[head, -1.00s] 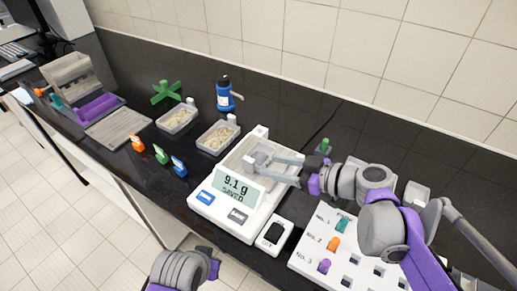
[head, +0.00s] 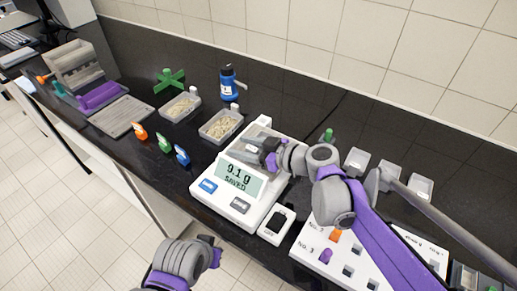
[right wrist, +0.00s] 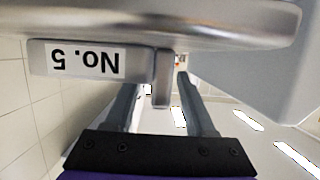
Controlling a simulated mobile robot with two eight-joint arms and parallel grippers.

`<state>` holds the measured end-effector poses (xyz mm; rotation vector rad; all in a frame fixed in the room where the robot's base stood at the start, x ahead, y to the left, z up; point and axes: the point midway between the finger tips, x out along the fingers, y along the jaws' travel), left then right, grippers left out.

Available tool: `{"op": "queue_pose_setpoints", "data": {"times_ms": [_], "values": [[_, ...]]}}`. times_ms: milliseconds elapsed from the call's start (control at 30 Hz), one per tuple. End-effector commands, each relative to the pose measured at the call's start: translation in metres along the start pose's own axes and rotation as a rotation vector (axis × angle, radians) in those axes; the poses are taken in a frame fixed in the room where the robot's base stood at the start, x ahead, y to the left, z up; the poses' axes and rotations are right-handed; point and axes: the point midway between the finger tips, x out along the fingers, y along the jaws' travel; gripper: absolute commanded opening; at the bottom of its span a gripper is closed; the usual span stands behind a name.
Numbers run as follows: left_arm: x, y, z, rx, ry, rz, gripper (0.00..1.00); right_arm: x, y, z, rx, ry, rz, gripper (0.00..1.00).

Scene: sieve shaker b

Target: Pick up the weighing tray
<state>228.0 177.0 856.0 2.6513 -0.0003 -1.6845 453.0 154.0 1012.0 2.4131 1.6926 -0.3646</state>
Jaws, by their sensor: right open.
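The balance (head: 224,205) reads 9.1 g SAVED, and my right gripper (head: 258,153) is low over its pan. In the right wrist view, a grey metal tray (right wrist: 160,20) spans the top edge of the picture. Its label, No. 5 (right wrist: 85,62), appears upside down, and a short grey tab (right wrist: 162,82) stands between the fingers of my right gripper (right wrist: 157,92). The fingers are apart on either side of the tab, so the gripper is open. In the head view, my gripper and wrist hide much of the tray. My left gripper does not show clearly; only part of my left arm is visible.
Orange, green and blue clips (head: 164,142) stand along the front edge. A white numbered board (head: 312,235) and a small device (head: 277,226) lie to the right. A blue bottle (head: 228,84) stands behind.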

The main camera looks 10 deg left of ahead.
Motion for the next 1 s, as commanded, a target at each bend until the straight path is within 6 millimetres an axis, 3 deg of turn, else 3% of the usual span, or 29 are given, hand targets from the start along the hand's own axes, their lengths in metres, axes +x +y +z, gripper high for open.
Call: {"op": "queue_pose_setpoints", "data": {"times_ms": [200,533,1000], "values": [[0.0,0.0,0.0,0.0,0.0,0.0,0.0,0.002,0.0002,0.0002,0.0,0.0,0.001,0.55],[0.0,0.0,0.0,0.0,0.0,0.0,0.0,0.0017,0.0002,0.0001,0.0,-0.001,0.001,0.0],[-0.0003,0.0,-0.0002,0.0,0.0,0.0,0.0,0.0011,0.0002,-0.002,0.0,0.0,0.001,0.0]]}}
